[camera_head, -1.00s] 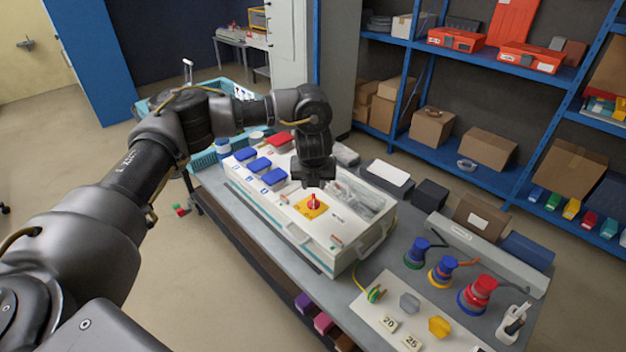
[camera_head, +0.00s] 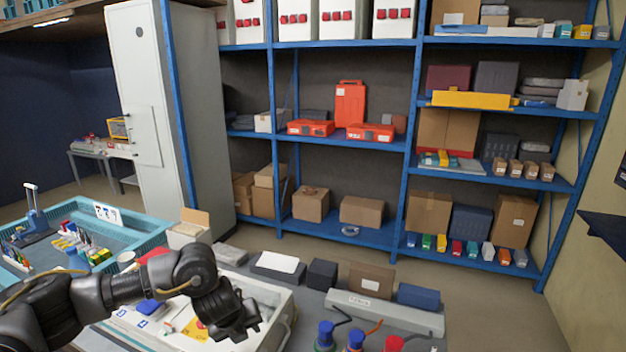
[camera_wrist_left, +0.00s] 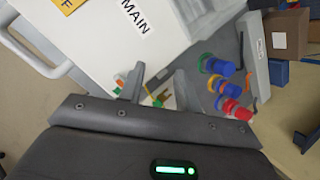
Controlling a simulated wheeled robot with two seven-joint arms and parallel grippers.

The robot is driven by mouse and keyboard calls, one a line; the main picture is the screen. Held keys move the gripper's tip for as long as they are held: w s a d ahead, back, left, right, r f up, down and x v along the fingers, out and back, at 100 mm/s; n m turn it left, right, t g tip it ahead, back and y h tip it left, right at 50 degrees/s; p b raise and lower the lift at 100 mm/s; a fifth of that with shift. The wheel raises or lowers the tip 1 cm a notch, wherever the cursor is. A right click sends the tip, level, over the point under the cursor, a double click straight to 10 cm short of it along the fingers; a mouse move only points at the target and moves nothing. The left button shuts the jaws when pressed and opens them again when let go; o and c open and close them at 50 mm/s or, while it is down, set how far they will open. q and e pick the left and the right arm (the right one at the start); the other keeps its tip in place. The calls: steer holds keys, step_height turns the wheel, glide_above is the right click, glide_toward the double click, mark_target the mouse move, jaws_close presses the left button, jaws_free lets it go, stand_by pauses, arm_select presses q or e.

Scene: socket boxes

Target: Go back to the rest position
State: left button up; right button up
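My left gripper (camera_head: 238,328) hangs over the white socket box (camera_head: 280,318), just right of its yellow plate (camera_head: 196,329). The left wrist view shows its two fingers (camera_wrist_left: 160,85) apart with nothing between them. The box lid, marked "MAIN" (camera_wrist_left: 133,14), lies beyond the fingers there, with the yellow plate cut off at the top edge. My left arm comes in from the lower left. My right gripper is not in view.
A grey rail (camera_head: 385,312), dark box (camera_head: 322,273) and cardboard box (camera_head: 371,280) line the table's back. A teal crate (camera_head: 150,240) stands left. Blue shelves (camera_head: 345,235) rise behind.

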arm_select(q)
steer(key=s+d+f+n+t+h, duration=0.1)
steer(key=s+d+n+h, duration=0.25)
steer(key=s+d, duration=0.4)
steer(key=s+d+f+n+t+h, duration=0.1)
steer(key=s+d+f+n+h, duration=0.25)
steer(key=d, duration=0.75)
steer(key=s+a+f+n+g+y, duration=0.2)
steer(key=s+a+f+n+y, duration=0.2)
steer(key=s+a+n, duration=0.75)
steer(key=s+a+f+n+g+y, duration=0.1)
steer(key=s+a+f+n+y, duration=0.25)
steer(key=s+a+n, duration=0.85)
step_height(320, 180, down, 28)
steer(key=s+a+m+g+b, duration=0.1)
steer(key=s+m+b, duration=0.1)
steer(key=b, duration=0.1)
steer(key=s+a+f+g+b, duration=0.1)
steer(key=s+a+f+b, duration=0.1)
steer(key=s+f, duration=1.4)
step_height(320, 180, down, 3)
steer(key=shift+s+a+f+g+y+b, duration=0.1)
steer(key=shift+s+a+g+y+b, duration=0.25)
steer(key=shift+a, duration=0.35)
